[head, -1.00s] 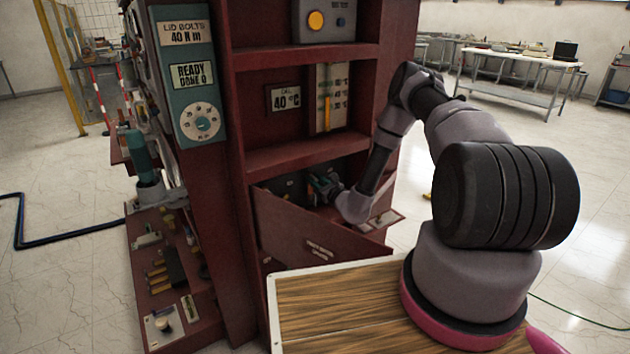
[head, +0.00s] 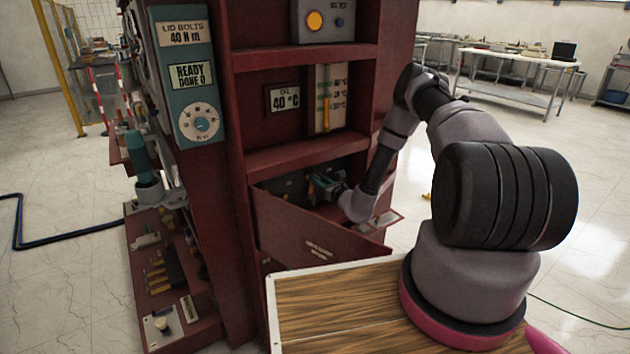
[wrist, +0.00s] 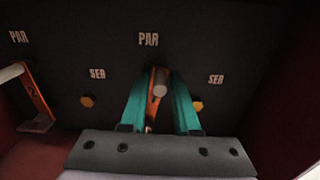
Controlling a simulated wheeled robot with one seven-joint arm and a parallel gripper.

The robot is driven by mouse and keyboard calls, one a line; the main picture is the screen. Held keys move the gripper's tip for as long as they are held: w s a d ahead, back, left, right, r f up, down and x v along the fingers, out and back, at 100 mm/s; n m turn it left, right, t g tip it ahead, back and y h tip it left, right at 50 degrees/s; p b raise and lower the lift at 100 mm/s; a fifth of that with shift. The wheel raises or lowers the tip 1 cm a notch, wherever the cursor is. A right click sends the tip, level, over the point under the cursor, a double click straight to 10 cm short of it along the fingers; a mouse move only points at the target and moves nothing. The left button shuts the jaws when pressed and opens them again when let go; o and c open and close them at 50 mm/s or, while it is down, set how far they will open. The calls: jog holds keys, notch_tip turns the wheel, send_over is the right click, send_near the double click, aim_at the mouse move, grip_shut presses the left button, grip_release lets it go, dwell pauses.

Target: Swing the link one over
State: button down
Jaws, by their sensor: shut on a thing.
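In the wrist view, my gripper (wrist: 158,84) has its two teal fingers on either side of a copper-coloured link (wrist: 153,104) with a pale round handle (wrist: 160,90). It is shut on that link, which stands roughly upright under the middle PAR label (wrist: 148,39). SER labels stand lower on both sides, each above a yellow hexagonal stud. A second copper link (wrist: 38,97) with a pale handle is at the left, slanting down to the right. In the head view, my gripper (head: 326,187) is inside the dark compartment; the link is too small to make out there.
A tilted dark red panel (head: 310,235) stands in front of the compartment, below my forearm. A shelf (head: 310,150) is above it.

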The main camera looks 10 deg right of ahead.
jog(key=shift+w+d+f+m, duration=0.4)
jog(key=shift+d+f+m, duration=0.65)
jog(key=shift+m, duration=0.9)
jog(key=shift+w+d+f+m, duration=0.45)
jog(key=shift+d+f+m, duration=0.6)
jog(key=shift+m, duration=0.95)
jog(key=shift+w+d+f+m, duration=0.4)
jog(key=shift+d+f+m, duration=0.65)
jog(key=shift+m, duration=0.9)
jog(key=shift+d+r, duration=0.1)
jog(key=shift+d, duration=0.05)
jog(key=c, duration=0.8)
grip_release()
jog(key=v, duration=1)
jog(key=shift+s, duration=0.35)
jog(key=shift+d, duration=0.1)
